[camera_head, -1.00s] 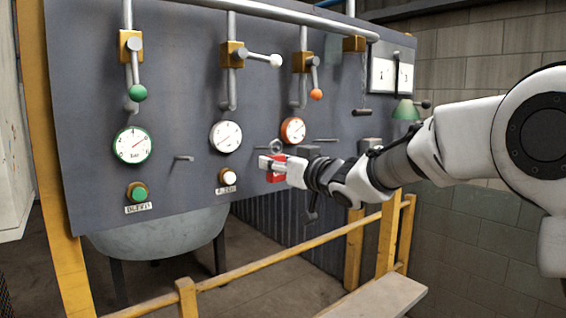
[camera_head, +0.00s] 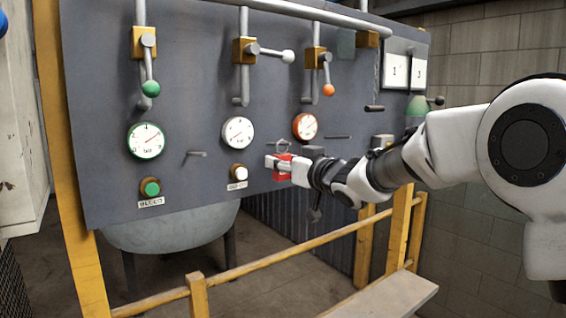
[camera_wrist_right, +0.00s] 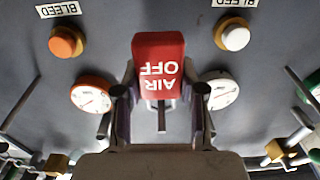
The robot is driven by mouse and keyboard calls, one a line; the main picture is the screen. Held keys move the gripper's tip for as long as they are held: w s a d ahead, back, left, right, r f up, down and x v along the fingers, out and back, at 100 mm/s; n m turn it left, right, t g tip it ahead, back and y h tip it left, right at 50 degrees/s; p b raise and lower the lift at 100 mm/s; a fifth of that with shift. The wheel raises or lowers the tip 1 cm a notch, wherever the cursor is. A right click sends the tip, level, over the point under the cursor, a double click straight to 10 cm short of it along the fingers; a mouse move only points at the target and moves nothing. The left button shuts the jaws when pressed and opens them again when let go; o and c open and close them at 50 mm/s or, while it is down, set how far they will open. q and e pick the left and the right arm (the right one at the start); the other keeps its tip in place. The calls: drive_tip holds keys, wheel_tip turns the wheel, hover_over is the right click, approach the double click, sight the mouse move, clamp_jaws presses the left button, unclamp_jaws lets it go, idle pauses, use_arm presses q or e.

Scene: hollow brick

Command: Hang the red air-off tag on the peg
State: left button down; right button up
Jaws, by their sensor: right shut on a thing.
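The red air-off tag (camera_head: 281,168) is held in my right gripper (camera_head: 277,164), in front of the grey panel, below and between the white and orange gauges. A small wire ring (camera_head: 278,147) shows just above the tag. The right wrist view shows the tag (camera_wrist_right: 159,68) between both fingers, its "AIR OFF" lettering upside down. A thin metal peg (camera_wrist_right: 161,118) shows beyond the tag's lettered end, between the two gauges. I cannot tell whether the ring is around the peg or only in front of it. My left gripper is out of view.
Another peg (camera_head: 197,153) sticks out between the green gauge (camera_head: 146,140) and the white gauge (camera_head: 238,132). A further peg (camera_head: 338,137) is right of the orange gauge (camera_head: 305,126). Valve levers hang above. A yellow rail (camera_head: 250,264) runs below in front.

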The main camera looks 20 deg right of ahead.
drive_tip(key=o, duration=1.1)
